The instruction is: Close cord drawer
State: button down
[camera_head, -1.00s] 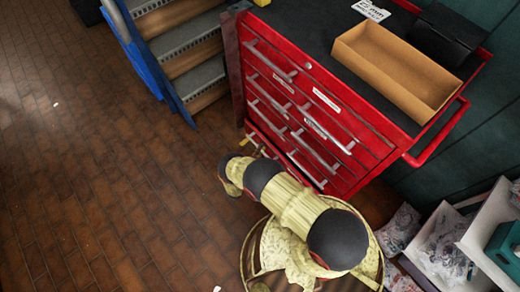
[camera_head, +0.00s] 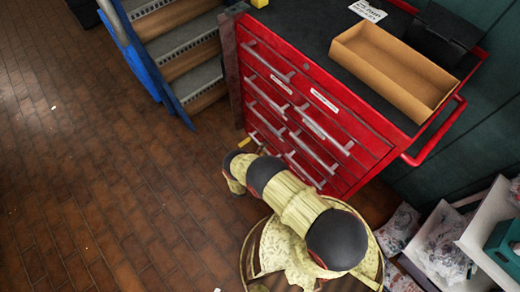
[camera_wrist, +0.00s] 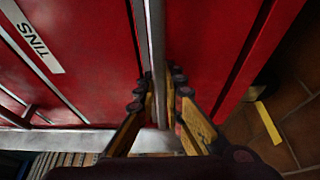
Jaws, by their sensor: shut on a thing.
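A red tool chest (camera_head: 300,110) with several drawers and silver bar handles stands right of centre in the head view. In the wrist view, my gripper (camera_wrist: 158,90) is shut on a silver drawer handle (camera_wrist: 154,40), with one finger on each side of the bar. The red drawer front (camera_wrist: 205,45) lies close behind the fingers. I read no cord label. In the head view, my arm covers the low part of the chest and hides most of the gripper, so I cannot tell how far this drawer stands out.
A label reading "TINS" (camera_wrist: 32,35) is on a neighbouring drawer front. An open cardboard box (camera_head: 395,70) sits on the chest top. Blue-railed steps (camera_head: 180,50) stand left of the chest. White bins (camera_head: 450,240) are at the lower right.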

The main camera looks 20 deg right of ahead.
jog(key=shift+d, duration=0.1)
jog(key=c, duration=1.9)
grip_release()
jog(key=shift+d, duration=0.1)
jog(key=v, duration=1.2)
jog(key=shift+w, duration=0.1)
